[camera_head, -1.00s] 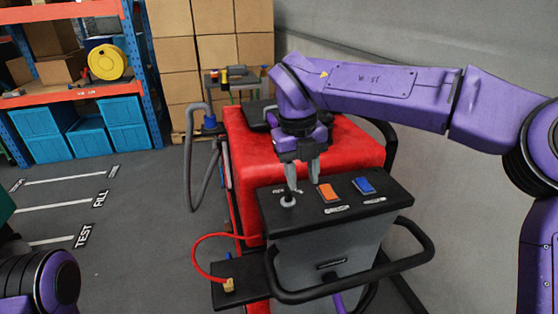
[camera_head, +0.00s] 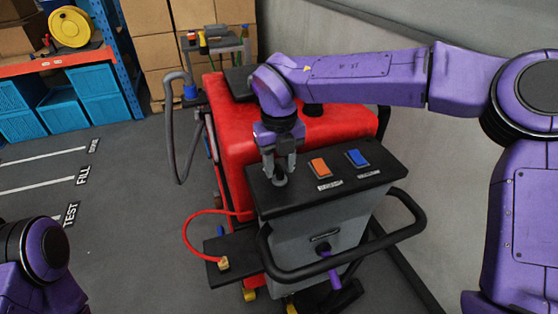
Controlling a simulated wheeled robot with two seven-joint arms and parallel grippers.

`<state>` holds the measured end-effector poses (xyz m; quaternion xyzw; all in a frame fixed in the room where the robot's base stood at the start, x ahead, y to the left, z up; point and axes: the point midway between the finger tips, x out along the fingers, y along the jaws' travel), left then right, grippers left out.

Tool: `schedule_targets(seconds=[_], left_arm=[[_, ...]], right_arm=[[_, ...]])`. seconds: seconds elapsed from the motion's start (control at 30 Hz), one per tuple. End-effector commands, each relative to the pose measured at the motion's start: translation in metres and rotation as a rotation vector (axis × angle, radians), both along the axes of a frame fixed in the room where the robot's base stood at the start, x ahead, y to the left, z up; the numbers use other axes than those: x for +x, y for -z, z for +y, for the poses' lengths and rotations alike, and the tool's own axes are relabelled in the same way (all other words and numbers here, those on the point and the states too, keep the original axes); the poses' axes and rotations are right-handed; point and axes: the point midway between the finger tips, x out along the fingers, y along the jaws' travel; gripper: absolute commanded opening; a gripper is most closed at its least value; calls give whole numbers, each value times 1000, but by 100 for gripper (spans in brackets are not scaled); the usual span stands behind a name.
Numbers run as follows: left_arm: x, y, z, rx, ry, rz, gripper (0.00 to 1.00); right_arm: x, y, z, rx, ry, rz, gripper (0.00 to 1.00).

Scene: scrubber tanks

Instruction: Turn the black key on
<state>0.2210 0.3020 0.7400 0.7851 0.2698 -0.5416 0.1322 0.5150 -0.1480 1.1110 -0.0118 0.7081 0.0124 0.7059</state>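The black key (camera_head: 280,180) stands on a pale round lock at the left end of the black control panel (camera_head: 345,192) on the red scrubber. My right gripper (camera_head: 280,172) points down over it. Its two grey fingers are apart, one on each side of the key. I cannot tell whether they touch it. The finger gap looks about as wide as before. Part of my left arm shows at the lower left; its gripper is out of the picture.
An orange switch (camera_head: 320,168) and a blue switch (camera_head: 357,158) sit right of the key. A black handlebar (camera_head: 405,232) curves around the panel front. A red cable (camera_head: 190,232) loops on the left. A pale wall (camera_head: 440,25) stands behind; floor at left is clear.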

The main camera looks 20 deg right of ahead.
Motion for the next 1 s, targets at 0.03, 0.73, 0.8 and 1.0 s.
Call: schedule_targets(seconds=[0.03, 0.73, 0.8, 1.0], left_arm=[[0, 0, 0, 0, 0, 0, 43], [0, 6, 0, 0, 0, 0, 43], [0, 10, 0, 0, 0, 0, 43], [0, 24, 0, 0, 0, 0, 43]], right_arm=[[0, 0, 0, 0, 0, 0, 39], [1, 2, 0, -1, 43, -2, 0], [1, 3, 0, 0, 75, -3, 0], [1, 4, -1, -1, 217, -4, 0]])
